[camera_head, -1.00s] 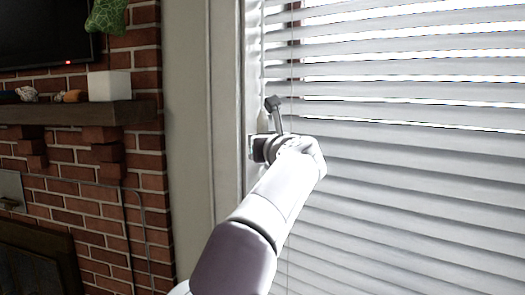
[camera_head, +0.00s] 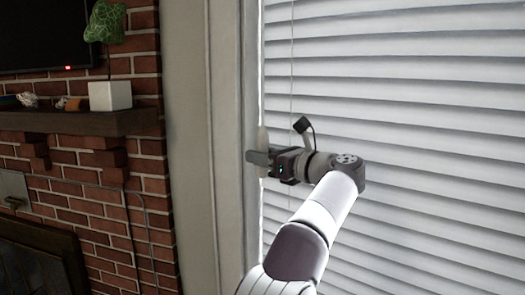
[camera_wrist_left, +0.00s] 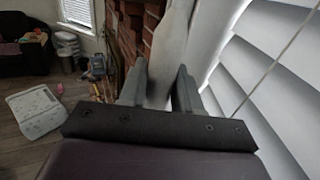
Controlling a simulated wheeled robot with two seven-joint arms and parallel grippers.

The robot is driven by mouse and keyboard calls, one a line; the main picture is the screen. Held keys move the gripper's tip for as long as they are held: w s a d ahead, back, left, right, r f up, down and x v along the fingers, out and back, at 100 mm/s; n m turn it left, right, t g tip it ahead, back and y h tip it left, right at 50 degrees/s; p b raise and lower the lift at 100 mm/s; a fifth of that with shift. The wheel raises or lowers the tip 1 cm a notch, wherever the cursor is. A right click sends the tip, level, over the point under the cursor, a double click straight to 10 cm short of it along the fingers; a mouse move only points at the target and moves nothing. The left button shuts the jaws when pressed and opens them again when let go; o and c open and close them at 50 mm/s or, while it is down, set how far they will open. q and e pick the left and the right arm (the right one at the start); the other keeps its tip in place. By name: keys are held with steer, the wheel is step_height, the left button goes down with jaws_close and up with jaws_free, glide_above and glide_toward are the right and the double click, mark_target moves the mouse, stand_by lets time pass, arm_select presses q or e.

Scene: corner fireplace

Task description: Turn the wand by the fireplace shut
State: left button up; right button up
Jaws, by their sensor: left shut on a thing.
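The wand (camera_head: 262,138) is a thin pale rod with a thicker end, hanging at the left edge of the white window blind (camera_head: 410,150). My left gripper (camera_head: 257,157) is shut on the wand's thick lower end. My right gripper is not in view.
A brick fireplace (camera_head: 90,210) with a dark wooden mantel (camera_head: 75,122) stands at the left. A white pot (camera_head: 110,96) with a green plant is on the mantel. Pale window trim (camera_head: 190,200) lies between bricks and blind. A thin cord (camera_wrist_left: 262,75) hangs before the slats.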

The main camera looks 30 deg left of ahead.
arm_select(q)
steer(key=shift+r, duration=0.1)
steer(key=o, duration=0.9)
steer(key=shift+o, duration=0.2)
steer(key=b+v, duration=0.1)
steer(key=v, duration=1.1)
steer(key=shift+d+b, duration=0.3)
